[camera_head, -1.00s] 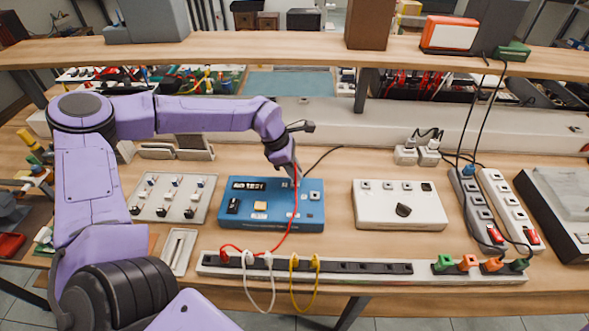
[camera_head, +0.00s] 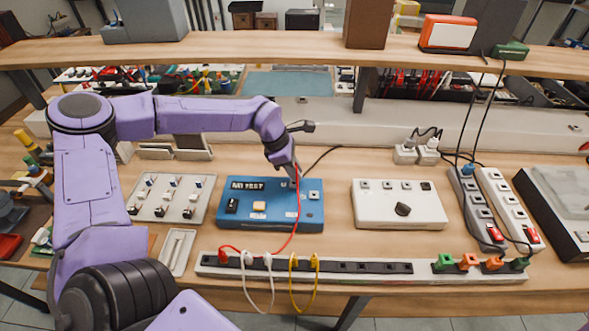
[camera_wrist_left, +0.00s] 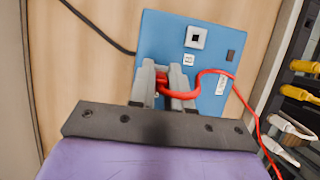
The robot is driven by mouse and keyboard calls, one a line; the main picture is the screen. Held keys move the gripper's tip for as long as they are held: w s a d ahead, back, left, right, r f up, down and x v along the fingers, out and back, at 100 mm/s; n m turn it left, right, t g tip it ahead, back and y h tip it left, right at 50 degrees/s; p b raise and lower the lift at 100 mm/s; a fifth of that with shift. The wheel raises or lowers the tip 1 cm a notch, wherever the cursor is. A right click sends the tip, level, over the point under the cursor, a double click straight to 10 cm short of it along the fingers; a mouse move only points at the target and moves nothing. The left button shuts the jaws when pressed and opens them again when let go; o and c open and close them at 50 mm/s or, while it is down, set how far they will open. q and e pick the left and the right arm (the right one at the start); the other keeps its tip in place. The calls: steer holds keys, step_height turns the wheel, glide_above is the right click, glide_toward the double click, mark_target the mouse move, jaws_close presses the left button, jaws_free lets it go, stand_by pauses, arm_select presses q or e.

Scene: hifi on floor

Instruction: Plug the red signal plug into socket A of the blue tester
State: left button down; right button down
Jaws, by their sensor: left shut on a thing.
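The blue tester (camera_head: 262,217) lies on the workbench in the head view, its top facing up. My left gripper (camera_head: 291,181) is over its right back part. In the left wrist view, the gripper (camera_wrist_left: 168,84) is shut on the red signal plug (camera_wrist_left: 161,83), whose red cable loops off to the right. The blue tester (camera_wrist_left: 212,84) lies behind the fingers. A square socket (camera_wrist_left: 195,38) with a small unreadable label shows beyond the fingertips. The fingers hide the plug's tip, so I cannot tell whether it is in a socket. My right gripper is not in view.
The red cable (camera_head: 297,215) runs down to a long power strip (camera_head: 345,273) with white and yellow leads in front. A switch panel (camera_head: 172,184) lies left and a white box (camera_head: 399,215) right. A shelf (camera_head: 290,50) spans the back.

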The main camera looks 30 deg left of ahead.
arm_select(q)
steer(key=shift+f+b, duration=0.65)
steer(key=shift+f, duration=0.2)
stand_by(3.6)
steer(key=c, duration=1)
jaws_free()
steer(key=p+v, duration=0.1)
steer(key=v, duration=0.4)
steer(key=d+p+v, duration=0.1)
steer(key=v, duration=0.4)
steer(key=w+r+p+v, duration=0.1)
steer(key=v, duration=0.4)
steer(key=shift+d, duration=0.35)
steer(key=shift+f, duration=0.1)
